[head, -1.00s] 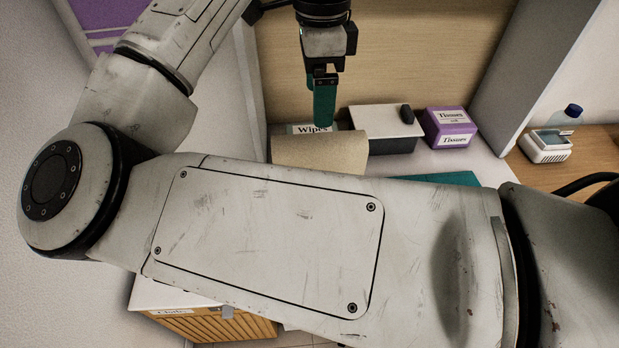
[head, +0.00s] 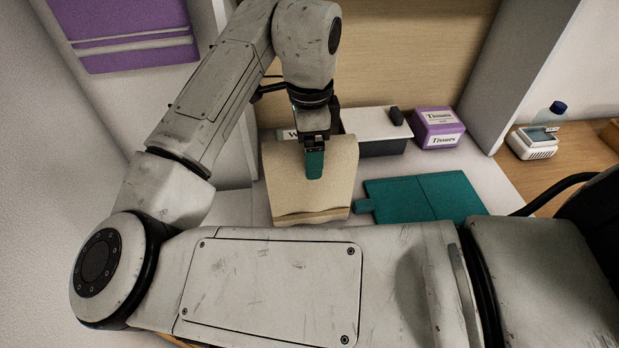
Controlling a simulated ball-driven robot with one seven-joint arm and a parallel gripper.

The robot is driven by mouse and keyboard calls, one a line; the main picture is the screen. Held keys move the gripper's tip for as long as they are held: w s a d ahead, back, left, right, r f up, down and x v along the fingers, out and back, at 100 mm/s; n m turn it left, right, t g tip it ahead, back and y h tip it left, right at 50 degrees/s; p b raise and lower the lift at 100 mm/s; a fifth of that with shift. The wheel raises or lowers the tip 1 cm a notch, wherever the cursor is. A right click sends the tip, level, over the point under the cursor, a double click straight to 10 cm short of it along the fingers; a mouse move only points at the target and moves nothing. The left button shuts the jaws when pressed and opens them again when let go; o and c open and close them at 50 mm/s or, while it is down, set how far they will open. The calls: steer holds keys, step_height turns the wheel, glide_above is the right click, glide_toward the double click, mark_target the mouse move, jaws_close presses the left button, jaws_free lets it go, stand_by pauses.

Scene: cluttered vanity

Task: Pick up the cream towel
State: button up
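The cream towel (head: 287,185) lies folded on the white counter, in the middle of the head view. My gripper (head: 314,164) comes down from above, and one teal finger shows in front of the towel's upper middle part. The other finger is hidden, so I cannot tell whether the gripper is open or shut, or whether it touches the towel.
Behind the towel are a partly hidden wipes pack (head: 284,134) and a dark box with a white lid (head: 372,124). A purple tissue box (head: 438,128) stands right of them. A teal folder-like item (head: 425,198) lies right of the towel. My arm crosses the foreground.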

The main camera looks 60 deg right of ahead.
steer(key=shift+f, duration=0.15)
steer(key=c, duration=1.5)
